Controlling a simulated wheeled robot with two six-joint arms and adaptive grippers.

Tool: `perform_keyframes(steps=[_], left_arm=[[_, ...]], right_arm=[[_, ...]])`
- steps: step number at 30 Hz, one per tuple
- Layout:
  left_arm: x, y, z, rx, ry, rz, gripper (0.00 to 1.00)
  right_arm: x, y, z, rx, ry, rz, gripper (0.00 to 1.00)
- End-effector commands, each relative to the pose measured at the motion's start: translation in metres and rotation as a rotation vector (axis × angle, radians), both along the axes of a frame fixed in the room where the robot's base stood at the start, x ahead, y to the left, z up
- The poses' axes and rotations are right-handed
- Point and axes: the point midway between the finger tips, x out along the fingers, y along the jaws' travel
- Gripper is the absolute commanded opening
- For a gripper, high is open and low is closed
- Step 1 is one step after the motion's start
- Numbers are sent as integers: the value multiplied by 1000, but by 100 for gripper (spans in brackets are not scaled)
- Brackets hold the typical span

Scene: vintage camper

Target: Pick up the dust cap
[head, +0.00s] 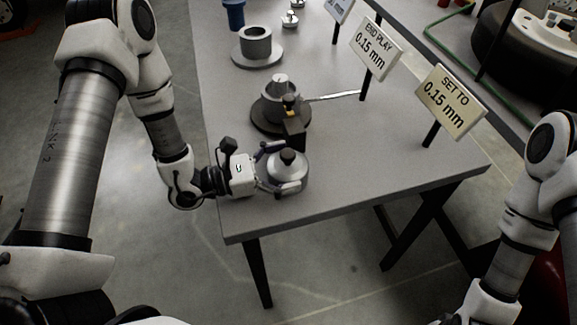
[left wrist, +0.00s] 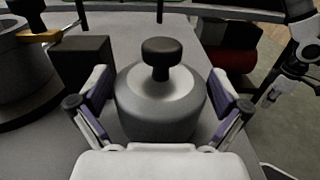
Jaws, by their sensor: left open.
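The dust cap (head: 292,172) is a silvery grey dome with a black knob on top, standing near the front of the grey table. It also shows in the left wrist view (left wrist: 160,98), in the middle between the fingers. My left gripper (head: 282,168) is open, with one finger on each side of the cap. In the left wrist view, gaps show beside the cap, so the fingers look apart from it. The cap's base is partly hidden by my gripper. My right arm shows at the right edge of the head view, but its gripper cannot be made out there.
A hub on a dark round base (head: 280,128) stands behind the cap, with a dark block (head: 295,135) and a lever (head: 335,96). A grey ring part (head: 256,46) and a blue cup stand farther back. Signs (head: 452,102) line the right side. The front right tabletop is clear.

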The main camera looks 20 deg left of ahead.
Motion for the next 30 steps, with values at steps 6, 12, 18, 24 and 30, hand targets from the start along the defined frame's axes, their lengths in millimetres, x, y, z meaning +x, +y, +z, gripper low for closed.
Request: perform_keyframes(steps=[6,12,18,24,30], left_arm=[[4,-6,0,-2,1,2,100],[4,-6,0,-1,0,1,57],[4,-6,0,-1,0,1,51],[4,-6,3,-1,0,1,51],[4,-6,26,-1,-4,2,51]], right_arm=[[0,0,0,0,0,0,0],[0,0,0,0,0,0,0],[0,0,0,0,0,0,0],[0,0,0,0,0,0,0],[0,0,0,0,0,0,0]])
